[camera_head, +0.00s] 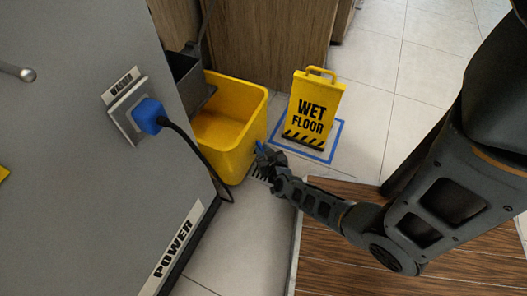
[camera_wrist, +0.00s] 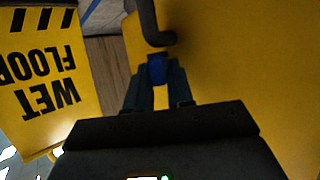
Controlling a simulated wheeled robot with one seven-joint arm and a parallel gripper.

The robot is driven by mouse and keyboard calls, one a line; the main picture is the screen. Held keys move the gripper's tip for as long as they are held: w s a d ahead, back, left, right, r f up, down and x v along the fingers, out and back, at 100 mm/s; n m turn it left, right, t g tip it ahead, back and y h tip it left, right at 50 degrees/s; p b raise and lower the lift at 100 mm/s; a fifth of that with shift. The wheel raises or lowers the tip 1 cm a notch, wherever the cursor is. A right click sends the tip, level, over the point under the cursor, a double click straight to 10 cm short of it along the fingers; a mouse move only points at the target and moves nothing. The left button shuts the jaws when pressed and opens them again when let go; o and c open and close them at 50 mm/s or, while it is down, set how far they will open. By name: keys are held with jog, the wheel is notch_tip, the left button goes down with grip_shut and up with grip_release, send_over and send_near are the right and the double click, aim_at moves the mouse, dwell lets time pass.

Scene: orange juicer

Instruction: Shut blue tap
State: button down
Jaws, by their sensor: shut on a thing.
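The blue tap (camera_wrist: 157,70) sits between the fingertips of my gripper (camera_wrist: 157,88) in the wrist view. My gripper is shut on it. A dark curved pipe (camera_wrist: 150,25) shows just above the tap. In the head view, a small blue part of the tap (camera_head: 260,146) shows at the tip of my gripper (camera_head: 262,158), beside the yellow bucket's (camera_head: 232,165) right side. The fingers hide most of the tap, so its turned position cannot be told.
A yellow wet floor sign (camera_head: 313,105) stands inside a blue floor square, right of the bucket. It also shows upside down in the wrist view (camera_wrist: 40,75). A grey cabinet (camera_head: 70,150) with a blue plug (camera_head: 149,116) and black cable is at left. Tiled floor is clear behind.

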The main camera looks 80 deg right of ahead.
jog(key=shift+r+p, duration=0.1)
jog(key=shift+p, duration=0.3)
jog(key=shift+w+a+m+p, duration=0.1)
jog(key=shift+m+p, duration=0.2)
jog(key=shift+p, duration=0.2)
jog(key=shift+w+r+m+g+h+p, duration=0.15)
jog(key=shift+m+g+h+p, duration=0.35)
jog(key=shift+g+p, duration=0.4)
jog(key=shift+w+a+f+m+g+h+p, duration=0.1)
jog(key=shift+m+g+h+p, duration=0.05)
jog(key=shift+m+g+p, duration=0.3)
jog(key=shift+w+f+m+g+h+p, duration=0.1)
jog(key=shift+m+g+h+p, duration=0.1)
jog(key=shift+m+g+p, duration=0.25)
jog(key=shift+w+a+f+m+g+h+p, duration=0.15)
jog(key=shift+m+g+p, duration=0.15)
jog(key=shift+m+g, duration=0.3)
jog(key=shift+s+d, duration=0.1)
jog(key=c, duration=1.4)
grip_release()
jog(key=shift+o, duration=0.2)
jog(key=shift+r, duration=0.1)
